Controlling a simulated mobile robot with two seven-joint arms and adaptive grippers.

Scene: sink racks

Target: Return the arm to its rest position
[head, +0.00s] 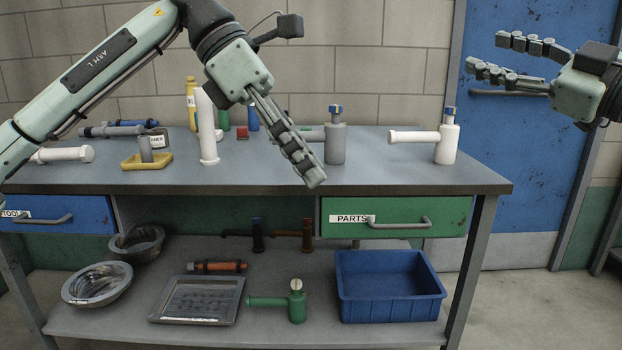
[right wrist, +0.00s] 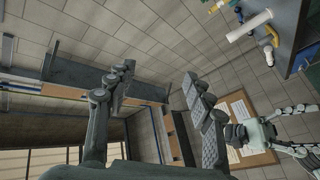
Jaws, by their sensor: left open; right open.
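My left arm reaches in from the left, over the workbench (head: 270,172). Its gripper (head: 312,178) points down and right above the bench's front part, seen edge-on, with empty fingers. My right gripper (head: 486,56) is at the upper right, in front of the blue door, with its two fingers apart and nothing between them. In the right wrist view its fingers (right wrist: 157,78) are spread too, and my left arm shows at the lower right.
White pipe pieces (head: 206,130), a grey valve (head: 335,145) and a white valve (head: 447,140) stand on the bench. Below are a blue bin (head: 390,314), a green valve (head: 297,306) and metal bowls (head: 97,292). The green drawer (head: 450,214) is closed.

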